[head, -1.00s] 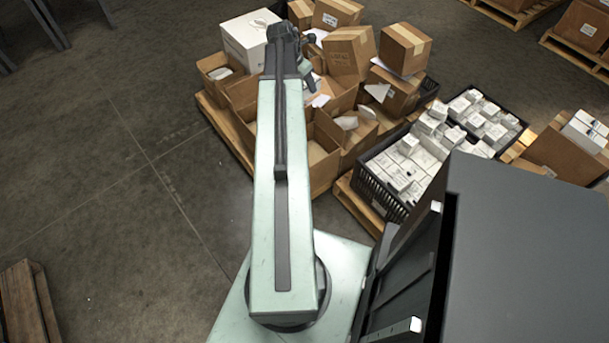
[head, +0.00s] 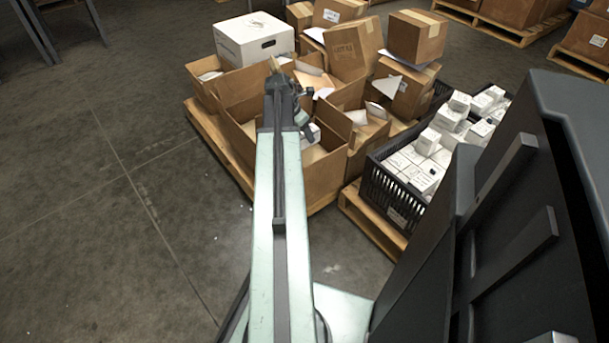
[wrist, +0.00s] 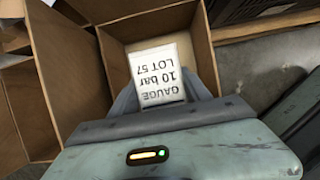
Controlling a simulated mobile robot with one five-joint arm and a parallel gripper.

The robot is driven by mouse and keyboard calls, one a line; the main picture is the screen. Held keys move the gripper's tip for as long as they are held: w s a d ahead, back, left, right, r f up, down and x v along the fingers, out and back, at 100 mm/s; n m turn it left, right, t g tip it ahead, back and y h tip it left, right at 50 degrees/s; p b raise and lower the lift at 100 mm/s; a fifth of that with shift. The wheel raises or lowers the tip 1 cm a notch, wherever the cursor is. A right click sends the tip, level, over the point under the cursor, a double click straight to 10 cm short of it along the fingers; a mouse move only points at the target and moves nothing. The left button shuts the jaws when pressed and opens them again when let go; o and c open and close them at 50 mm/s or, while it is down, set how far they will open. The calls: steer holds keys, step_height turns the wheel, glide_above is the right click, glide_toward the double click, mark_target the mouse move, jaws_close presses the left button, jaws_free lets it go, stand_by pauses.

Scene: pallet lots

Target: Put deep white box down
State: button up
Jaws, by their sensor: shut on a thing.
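The deep white box (wrist: 158,73) is between my gripper's fingers in the wrist view, its label reading "GAUGE 10 bar LOT 57". My gripper (wrist: 162,96) is shut on it. Beneath and around it in that view is an open cardboard carton (wrist: 200,65) with a pale floor. In the head view a small part of the white box (head: 314,133) shows beside the end of my arm, over the open carton (head: 322,178) at the pallet's near corner. My arm hides most of the gripper there. I cannot tell whether the box touches the carton floor.
More open cartons and closed brown boxes (head: 417,36) crowd the pallet (head: 217,140). A large white box (head: 254,40) stands at the back. A black crate (head: 385,200) of small white boxes stands on a pallet to the right. The floor at left is clear.

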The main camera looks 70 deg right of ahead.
steer(key=shift+f+b, duration=5.55)
steer(key=shift+f, duration=0.1)
steer(key=o, duration=1.3)
steer(key=shift+r, duration=0.1)
steer(key=p+v, duration=1.2)
steer(key=v, duration=0.1)
steer(key=shift+s+d+r+p, duration=0.1)
steer(key=shift+r+p, duration=0.1)
steer(key=shift+p, duration=0.15)
steer(key=shift+f, duration=0.15)
